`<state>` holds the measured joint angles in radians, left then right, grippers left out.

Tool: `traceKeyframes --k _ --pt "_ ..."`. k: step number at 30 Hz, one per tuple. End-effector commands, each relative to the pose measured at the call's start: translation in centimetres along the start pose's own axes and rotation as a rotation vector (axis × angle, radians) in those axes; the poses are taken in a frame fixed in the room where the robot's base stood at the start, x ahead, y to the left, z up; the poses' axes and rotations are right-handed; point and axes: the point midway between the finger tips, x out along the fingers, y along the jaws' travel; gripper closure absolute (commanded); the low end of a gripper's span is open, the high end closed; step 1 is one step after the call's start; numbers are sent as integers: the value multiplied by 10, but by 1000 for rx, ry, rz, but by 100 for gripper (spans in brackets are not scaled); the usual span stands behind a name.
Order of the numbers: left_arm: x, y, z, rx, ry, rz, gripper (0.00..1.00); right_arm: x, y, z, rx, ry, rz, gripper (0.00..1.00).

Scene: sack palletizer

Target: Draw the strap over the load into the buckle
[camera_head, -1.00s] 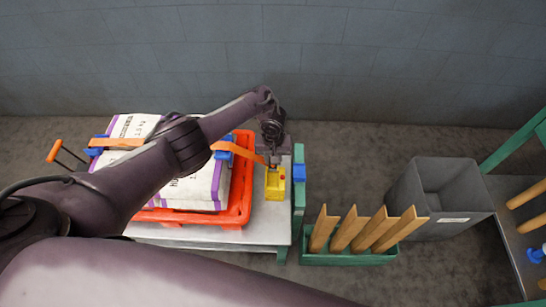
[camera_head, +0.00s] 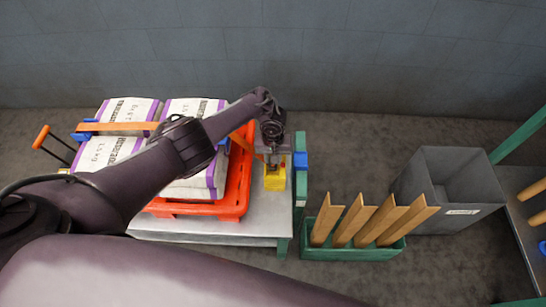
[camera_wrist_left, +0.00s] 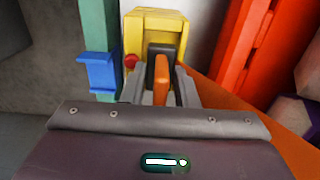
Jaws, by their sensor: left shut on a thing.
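The yellow buckle (camera_head: 275,181) with a small red button sits at the right end of the metal table. It also shows in the left wrist view (camera_wrist_left: 135,35). The orange strap (camera_head: 118,127) runs across the white sacks (camera_head: 108,152), passes behind my left arm and slopes down to my left gripper (camera_head: 273,158). In the left wrist view my left gripper (camera_wrist_left: 160,90) is shut on the strap's orange end (camera_wrist_left: 162,75), directly at the buckle's dark opening. I cannot tell how deep the end sits. My right gripper is out of view.
The sacks lie on a red-orange pallet (camera_head: 238,198) on the metal table (camera_head: 265,215). A green post with a blue block (camera_head: 300,160) stands right of the buckle. A green bin of wooden boards (camera_head: 350,247) and a grey box (camera_head: 450,190) are further right.

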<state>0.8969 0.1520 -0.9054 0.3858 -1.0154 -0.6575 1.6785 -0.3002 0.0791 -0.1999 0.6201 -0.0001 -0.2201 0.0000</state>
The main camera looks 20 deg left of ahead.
Motion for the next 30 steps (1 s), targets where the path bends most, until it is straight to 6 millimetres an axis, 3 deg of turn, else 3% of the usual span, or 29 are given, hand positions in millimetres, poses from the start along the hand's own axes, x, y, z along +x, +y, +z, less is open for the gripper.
traceKeyframes --k 23,24,30 --pt "0 0 0 1 0 1 97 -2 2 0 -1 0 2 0" --pt "0 0 0 1 0 1 70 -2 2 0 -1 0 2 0" --pt "0 0 0 1 0 1 48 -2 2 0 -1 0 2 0"
